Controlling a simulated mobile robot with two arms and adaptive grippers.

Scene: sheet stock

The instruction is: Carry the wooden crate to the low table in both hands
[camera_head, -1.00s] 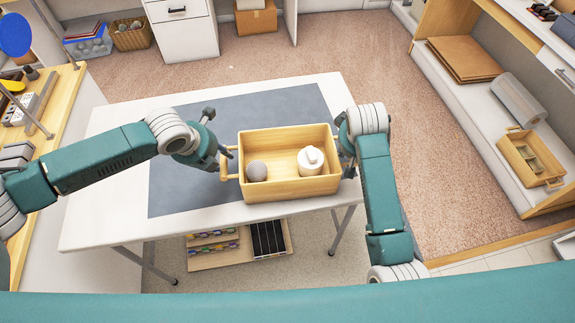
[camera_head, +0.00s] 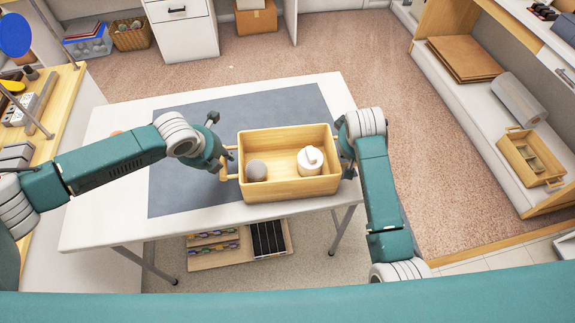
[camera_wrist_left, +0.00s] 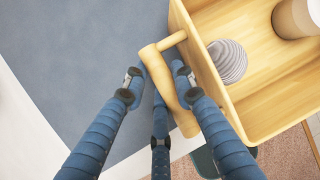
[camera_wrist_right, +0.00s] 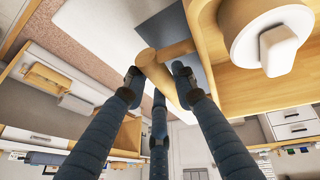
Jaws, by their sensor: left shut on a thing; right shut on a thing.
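The light wooden crate (camera_head: 290,188) is at the right front of the white table with the grey mat; I cannot tell whether it touches the top. It looks level and holds a grey ball (camera_head: 257,170) and a white lidded container (camera_head: 310,161). My left gripper (camera_head: 224,166) is shut on the crate's left handle, and the left wrist view shows this handle (camera_wrist_left: 158,75) between the fingers. My right gripper (camera_head: 347,163) is at the crate's right side, shut on the right handle (camera_wrist_right: 160,75), which shows in the right wrist view. The low table cannot be identified for certain.
The white table (camera_head: 100,215) has bare mat (camera_head: 185,190) left of the crate. A wooden counter (camera_head: 62,100) stands at the left. A shelf unit with a low white ledge (camera_head: 470,110) and a smaller wooden tray (camera_head: 530,157) is at the right. Carpet (camera_head: 300,60) lies open behind the table.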

